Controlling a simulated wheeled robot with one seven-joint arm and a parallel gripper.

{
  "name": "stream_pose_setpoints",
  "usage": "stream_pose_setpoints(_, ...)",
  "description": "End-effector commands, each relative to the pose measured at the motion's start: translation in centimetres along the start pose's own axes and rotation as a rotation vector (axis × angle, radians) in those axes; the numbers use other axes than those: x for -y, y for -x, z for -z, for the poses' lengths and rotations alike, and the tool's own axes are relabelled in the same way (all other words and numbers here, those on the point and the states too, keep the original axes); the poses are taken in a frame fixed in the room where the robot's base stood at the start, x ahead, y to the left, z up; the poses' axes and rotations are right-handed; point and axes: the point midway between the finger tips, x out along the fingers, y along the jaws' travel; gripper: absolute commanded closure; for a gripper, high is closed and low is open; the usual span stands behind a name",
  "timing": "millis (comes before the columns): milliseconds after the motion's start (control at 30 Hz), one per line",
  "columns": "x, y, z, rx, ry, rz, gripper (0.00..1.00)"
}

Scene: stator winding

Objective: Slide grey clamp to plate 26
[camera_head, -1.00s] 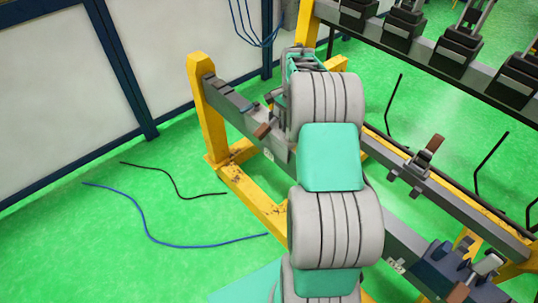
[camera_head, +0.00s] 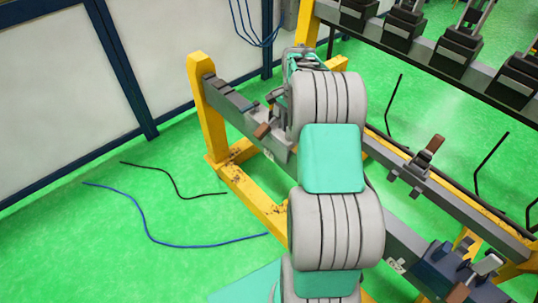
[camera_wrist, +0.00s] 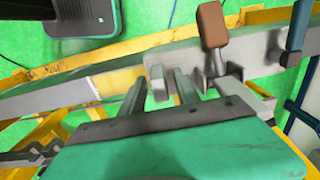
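A grey clamp with a brown handle (camera_head: 262,130) sits on the near rail, just left of my arm. In the wrist view, a brown handle (camera_wrist: 212,25) stands on a grey bracket at the rail. My gripper (camera_wrist: 159,78) shows two fingers apart, with a small grey block (camera_wrist: 158,83) between their tips. Gaps seem to show beside the block, so I see no firm grip. My arm hides the fingers in the head view. Small label plates (camera_head: 269,155) are on the rail side, one further along (camera_head: 396,265); their numbers are unreadable.
A blue-grey fixture (camera_head: 462,268) stands on the near rail at lower right. Another brown-handled clamp (camera_head: 428,155) is on the parallel rail. A yellow frame (camera_head: 205,115) carries the near rail. Cables (camera_head: 150,235) lie on the green floor at left.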

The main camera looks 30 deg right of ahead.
Motion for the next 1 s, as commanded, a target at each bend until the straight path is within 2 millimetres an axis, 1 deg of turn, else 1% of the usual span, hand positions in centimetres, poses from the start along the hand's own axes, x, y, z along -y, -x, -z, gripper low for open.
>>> stream_pose_setpoints(33,0.0,0.8,0.0,-0.001,0.000,0.002,0.62)
stream_pose_setpoints(200,0.0,3.3,0.0,-0.001,0.000,0.001,0.62)
stream_pose_setpoints(667,0.0,9.6,0.0,-0.001,0.000,0.001,0.62)
stream_pose_setpoints(733,0.0,10.0,0.0,-0.001,0.000,0.001,0.62)
stream_pose_setpoints(1000,0.0,9.8,0.0,0.000,0.000,0.000,0.62)
